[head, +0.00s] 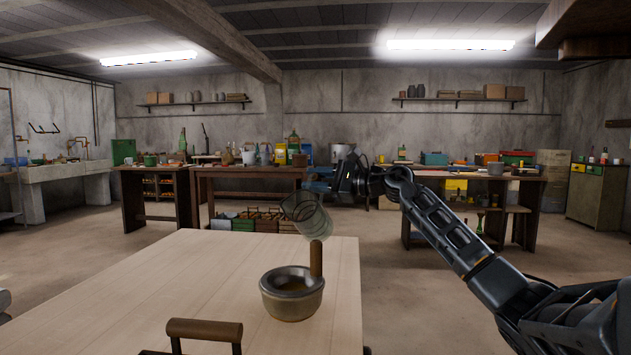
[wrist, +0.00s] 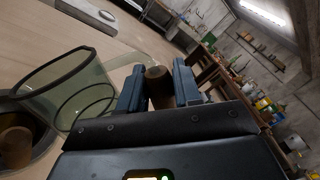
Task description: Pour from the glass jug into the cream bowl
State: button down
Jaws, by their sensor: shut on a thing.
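The glass jug (head: 306,216) is clear and greenish. My gripper (head: 320,186) is shut on the jug's brown handle (wrist: 158,88), between blue finger pads. The bowl (head: 292,303), greyish cream with a broad rim, stands upright on the table with something brown inside. An upright brown column (head: 316,260) shows between jug and bowl; I cannot tell whether it is liquid or solid. The liquid level in the jug is unclear.
The pale wooden table (head: 200,275) is mostly clear around the bowl. A brown handle (head: 205,328) of another object rises at the near edge. Cluttered workbenches (head: 250,172) stand well behind, across open floor.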

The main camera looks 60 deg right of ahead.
jog(key=shift+r, duration=0.2)
jog(key=shift+r+p, duration=1.2)
jog(key=shift+r, duration=2.2)
